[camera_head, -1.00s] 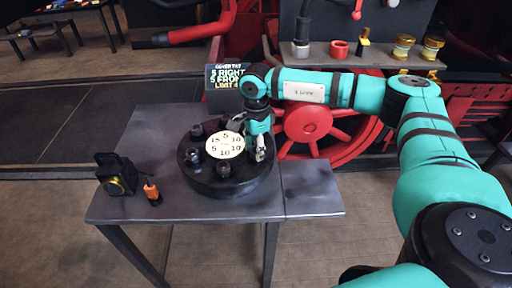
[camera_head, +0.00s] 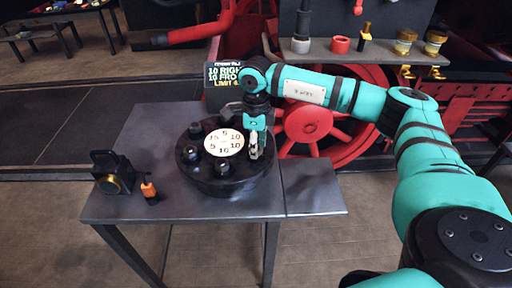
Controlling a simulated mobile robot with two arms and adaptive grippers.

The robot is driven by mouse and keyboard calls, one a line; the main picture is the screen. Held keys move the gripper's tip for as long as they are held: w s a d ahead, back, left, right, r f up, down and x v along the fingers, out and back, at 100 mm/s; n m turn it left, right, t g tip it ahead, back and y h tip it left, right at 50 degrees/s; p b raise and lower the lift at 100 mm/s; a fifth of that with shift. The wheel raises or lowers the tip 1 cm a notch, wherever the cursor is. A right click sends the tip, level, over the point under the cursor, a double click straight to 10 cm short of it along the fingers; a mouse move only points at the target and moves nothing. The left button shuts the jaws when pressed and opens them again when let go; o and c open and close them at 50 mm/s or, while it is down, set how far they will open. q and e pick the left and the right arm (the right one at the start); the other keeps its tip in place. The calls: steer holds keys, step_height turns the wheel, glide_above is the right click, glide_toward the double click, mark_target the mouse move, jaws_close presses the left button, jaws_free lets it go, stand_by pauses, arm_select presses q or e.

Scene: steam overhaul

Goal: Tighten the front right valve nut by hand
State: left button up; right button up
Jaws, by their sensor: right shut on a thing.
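A round black valve body (camera_head: 222,186) stands on a grey table, with a cream dial (camera_head: 224,142) of numbers on top. Black nuts stand around the dial: one at the front (camera_head: 225,166), one at the left (camera_head: 190,154) and one at the back left (camera_head: 196,130) show clearly. My right gripper (camera_head: 256,152) points down at the right side of the valve. It is shut on the valve nut there, at the front right, which the fingers mostly hide. My left gripper is not in view.
A dark sign (camera_head: 230,76) with lit text stands behind the valve. A black lamp-like box (camera_head: 114,174) and a small orange-and-black item (camera_head: 150,192) stand at the table's left. The table's right leaf (camera_head: 314,188) is bare. A shelf (camera_head: 360,56) with small parts is behind.

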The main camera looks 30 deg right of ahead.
steer(key=shift+r+m+b, duration=0.1)
steer(key=shift+m+b, duration=0.25)
steer(key=shift+m, duration=1.25)
steer(key=shift+w, duration=0.1)
steer(key=o, duration=1.1)
steer(key=shift+o, duration=0.2)
step_height(320, 180, up, 12)
